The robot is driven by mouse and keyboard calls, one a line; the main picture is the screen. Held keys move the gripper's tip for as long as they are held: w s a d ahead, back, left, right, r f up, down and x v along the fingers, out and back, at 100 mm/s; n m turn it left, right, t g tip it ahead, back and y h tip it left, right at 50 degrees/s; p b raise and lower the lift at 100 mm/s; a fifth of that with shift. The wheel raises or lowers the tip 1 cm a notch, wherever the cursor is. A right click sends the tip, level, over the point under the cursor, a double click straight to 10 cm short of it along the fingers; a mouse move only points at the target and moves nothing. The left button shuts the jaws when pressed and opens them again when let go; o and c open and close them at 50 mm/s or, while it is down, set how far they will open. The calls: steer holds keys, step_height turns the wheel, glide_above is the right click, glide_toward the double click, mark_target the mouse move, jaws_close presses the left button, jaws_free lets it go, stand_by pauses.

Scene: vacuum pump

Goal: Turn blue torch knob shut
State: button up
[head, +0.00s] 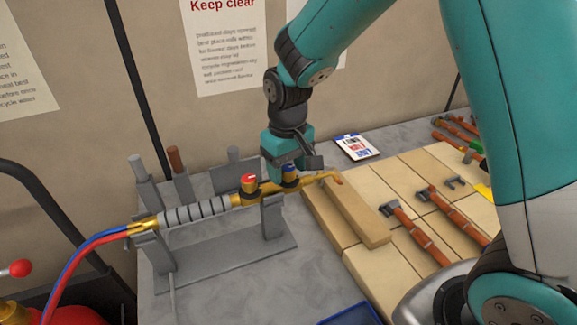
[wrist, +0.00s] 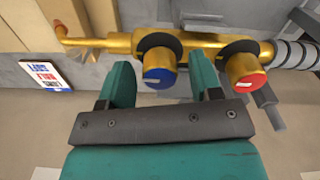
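The brass torch (head: 245,199) lies level across a grey stand, with red and blue hoses at its left end. Its blue knob (head: 290,172) is partly hidden by my gripper in the head view. In the wrist view the blue knob (wrist: 159,68) shows a white mark and sits between my two fingertips. My gripper (wrist: 162,75) is open, one finger on each side of the blue knob, with visible gaps. The red knob (head: 249,182) is beside it on the torch; it also shows in the wrist view (wrist: 243,72), just right of my right finger.
The grey stand (head: 225,262) carries the torch, with grey upright posts behind it. Wooden boards (head: 350,215) with copper pipe pieces lie to the right. A small sign card (head: 356,147) lies behind. A wall stands close behind the bench.

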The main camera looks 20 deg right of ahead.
mark_target(288, 167)
step_height(288, 167, up, 17)
steer(key=b, duration=0.2)
steer(key=shift+r+b, duration=0.2)
steer(key=shift+b, duration=0.2)
steer(key=s+a+f+n+y, duration=0.2)
steer(key=s+f, duration=0.1)
steer(key=s, duration=0.8)
steer(key=s+a+f+n+y, duration=0.2)
steer(key=s+f, duration=0.2)
steer(key=s, duration=0.7)
steer(key=shift+a+f+b, duration=0.3)
steer(key=shift+a+b, duration=0.05)
steer(key=shift+b, duration=0.1)
